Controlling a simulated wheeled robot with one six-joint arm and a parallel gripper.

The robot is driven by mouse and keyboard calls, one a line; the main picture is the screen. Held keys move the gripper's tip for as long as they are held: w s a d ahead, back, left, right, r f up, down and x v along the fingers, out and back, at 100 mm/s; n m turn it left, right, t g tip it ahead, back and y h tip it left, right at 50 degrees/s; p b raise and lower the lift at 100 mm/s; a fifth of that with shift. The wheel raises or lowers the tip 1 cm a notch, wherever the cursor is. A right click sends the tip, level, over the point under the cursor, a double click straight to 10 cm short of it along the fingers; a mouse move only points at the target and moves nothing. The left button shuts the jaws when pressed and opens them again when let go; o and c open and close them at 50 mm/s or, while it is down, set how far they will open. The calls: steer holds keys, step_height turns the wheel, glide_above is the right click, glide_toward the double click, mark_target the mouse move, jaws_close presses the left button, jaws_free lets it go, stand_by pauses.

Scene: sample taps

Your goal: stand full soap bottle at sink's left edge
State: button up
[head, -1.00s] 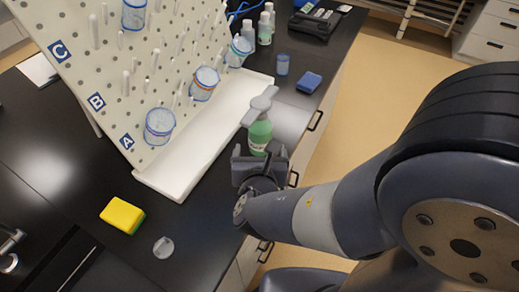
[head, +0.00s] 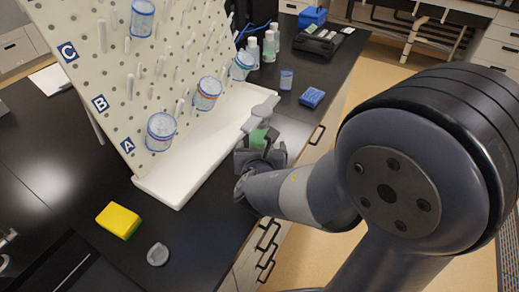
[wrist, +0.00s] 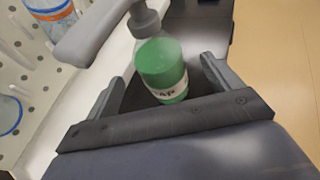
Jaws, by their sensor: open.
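The soap bottle (head: 259,138) stands on the black counter beside the white drip tray, mostly hidden behind my gripper (head: 261,155) in the head view. In the wrist view the bottle (wrist: 163,70) is upright, with green soap up to near its shoulder, a partly hidden label and a grey pump top. My gripper (wrist: 163,78) is open, one finger on each side of the bottle, with visible gaps. The sink (head: 66,262) is a dark basin at the lower left of the head view, with part of its tap (head: 7,238) at the picture edge.
A pegboard (head: 140,85) with beakers stands over the white tray (head: 165,188). A yellow sponge (head: 119,220) and a small grey round piece (head: 158,254) lie between tray and sink. A blue sponge (head: 312,97) and a small beaker (head: 286,79) are farther back.

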steer(key=shift+p+x, duration=0.3)
steer(key=shift+x, duration=2.6)
steer(key=shift+r, duration=0.1)
steer(key=shift+c, duration=0.4)
steer(key=shift+a+r, duration=0.1)
steer(key=c, duration=1.5)
